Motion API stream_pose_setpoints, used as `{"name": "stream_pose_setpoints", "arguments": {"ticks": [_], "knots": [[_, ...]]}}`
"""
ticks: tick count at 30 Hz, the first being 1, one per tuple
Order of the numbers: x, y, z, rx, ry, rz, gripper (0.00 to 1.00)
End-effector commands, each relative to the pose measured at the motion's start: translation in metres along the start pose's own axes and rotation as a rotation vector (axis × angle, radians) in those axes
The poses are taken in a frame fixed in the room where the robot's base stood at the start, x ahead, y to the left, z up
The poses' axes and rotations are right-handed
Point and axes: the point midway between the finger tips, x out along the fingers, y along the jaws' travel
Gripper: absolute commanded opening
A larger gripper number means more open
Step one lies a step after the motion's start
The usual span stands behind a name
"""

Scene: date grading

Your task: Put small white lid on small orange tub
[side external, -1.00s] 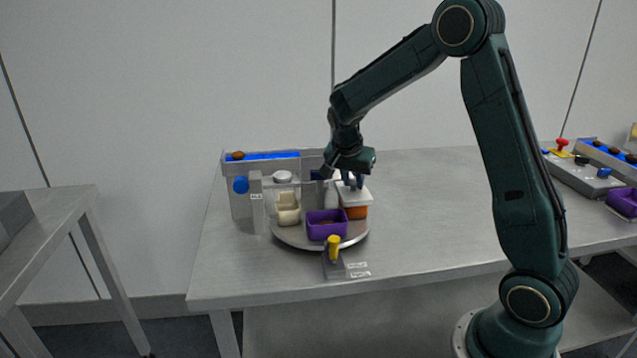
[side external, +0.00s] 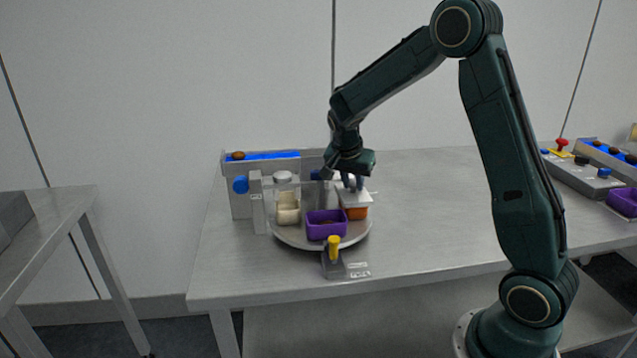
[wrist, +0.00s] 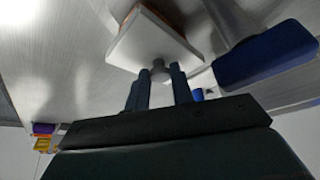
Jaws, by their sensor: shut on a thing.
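The small white lid (side external: 355,197) is square with a knob on top. It sits over the small orange tub (side external: 357,213) on the right part of the round turntable (side external: 295,240). My gripper (side external: 350,183) points down from above and is shut on the lid's knob. In the wrist view the lid (wrist: 150,42) shows beyond the fingertips of my gripper (wrist: 160,73), with a strip of the orange tub (wrist: 163,13) past its edge. I cannot tell whether the lid is fully seated on the rim.
A purple tub (side external: 326,224) and a cream tub (side external: 288,208) share the turntable. A yellow-handled lever (side external: 333,248) stands at its front. A grey unit with a blue top (side external: 270,156) stands behind.

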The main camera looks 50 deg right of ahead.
Motion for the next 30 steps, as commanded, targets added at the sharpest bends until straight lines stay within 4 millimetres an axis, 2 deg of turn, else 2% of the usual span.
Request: {"name": "stream_pose_setpoints", "arguments": {"ticks": [22,23,25,27,30], "knots": [[0.0065,0.0019,0.0045,-0.004,-0.005,0.006,0.02],[0.0066,0.002,0.0045,-0.004,-0.005,0.006,0.25],[0.0064,0.002,0.0044,-0.004,-0.005,0.006,0.39],[0.0059,0.0017,0.0039,-0.003,-0.004,0.005,0.49],[0.0055,0.0013,0.0034,-0.002,-0.003,0.003,0.49]]}}
